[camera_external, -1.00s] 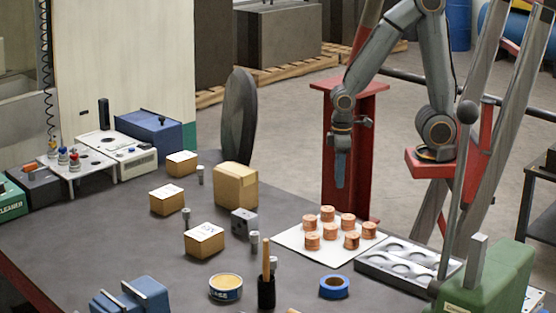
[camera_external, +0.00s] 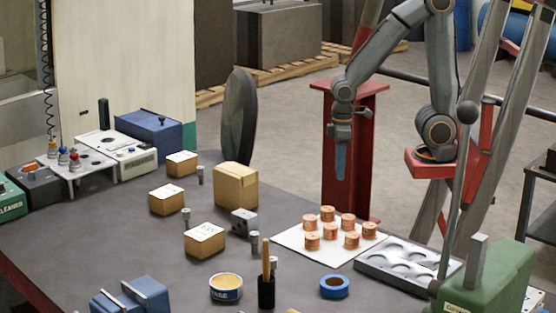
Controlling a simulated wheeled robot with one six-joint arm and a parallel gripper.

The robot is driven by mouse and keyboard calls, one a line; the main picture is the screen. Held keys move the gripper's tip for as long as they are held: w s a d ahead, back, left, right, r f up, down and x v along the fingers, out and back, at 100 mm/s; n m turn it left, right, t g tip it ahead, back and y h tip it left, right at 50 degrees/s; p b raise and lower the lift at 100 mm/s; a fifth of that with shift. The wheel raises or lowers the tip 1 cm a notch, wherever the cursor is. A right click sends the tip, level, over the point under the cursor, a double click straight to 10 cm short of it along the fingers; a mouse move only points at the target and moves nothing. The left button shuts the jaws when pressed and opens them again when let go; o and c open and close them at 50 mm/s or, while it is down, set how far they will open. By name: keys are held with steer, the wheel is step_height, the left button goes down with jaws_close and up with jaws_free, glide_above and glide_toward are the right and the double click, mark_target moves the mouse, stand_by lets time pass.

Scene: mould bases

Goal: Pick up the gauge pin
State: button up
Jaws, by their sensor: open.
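Several small grey upright cylinders stand on the dark table and look like gauge pins; I cannot tell which one the task names. One cylinder (camera_external: 254,243) stands in front of a small grey block (camera_external: 243,221). Another cylinder (camera_external: 186,214) is beside a box on the left, and one more (camera_external: 200,176) is farther back. A further one (camera_external: 274,264) is partly hidden behind a brush handle. My gripper (camera_external: 340,177) is open and empty, pointing down. It is in the air near the table's back edge, to the right of and well apart from these cylinders.
Cardboard boxes (camera_external: 236,186) stand among the cylinders. Copper coils (camera_external: 327,214) stand on a white sheet, with a grey tray (camera_external: 400,265) to their right. A tin (camera_external: 226,288), blue tape (camera_external: 334,287) and a black brush pot (camera_external: 266,293) are at the front.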

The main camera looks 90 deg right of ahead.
mark_target(200, 167)
step_height(200, 167, up, 7)
steer(key=w+n+t, duration=0.1)
steer(key=w+t, duration=0.3)
steer(key=w, duration=0.6)
steer(key=w+f+t+y, duration=0.1)
steer(key=w+t, duration=0.3)
steer(key=w, duration=0.7)
steer(key=w+f+n+t+y, duration=0.1)
steer(key=w+t, duration=0.3)
steer(key=w, duration=0.7)
steer(key=shift+w+a+f+n+b, duration=0.15)
steer(key=shift+w+a+n+b, duration=0.1)
steer(key=shift+n+b, duration=0.1)
steer(key=w+a+r+t+y, duration=0.1)
steer(key=a+t+y, duration=0.1)
steer(key=w+a+r+n+t+y, duration=0.1)
steer(key=w+a+t+y, duration=0.1)
steer(key=shift+w+r, duration=0.1)
steer(key=shift+a+n+t, duration=0.2)
steer(key=shift+n+t, duration=0.05)
steer(key=shift+t, duration=0.05)
step_height(200, 167, down, 4)
steer(key=shift+w, duration=0.1)
steer(key=p+x, duration=0.1)
steer(key=x, duration=0.6)
steer(key=shift+w+a+p, duration=0.2)
steer(key=shift+w+p, duration=0.05)
steer(key=shift+p, duration=0.15)
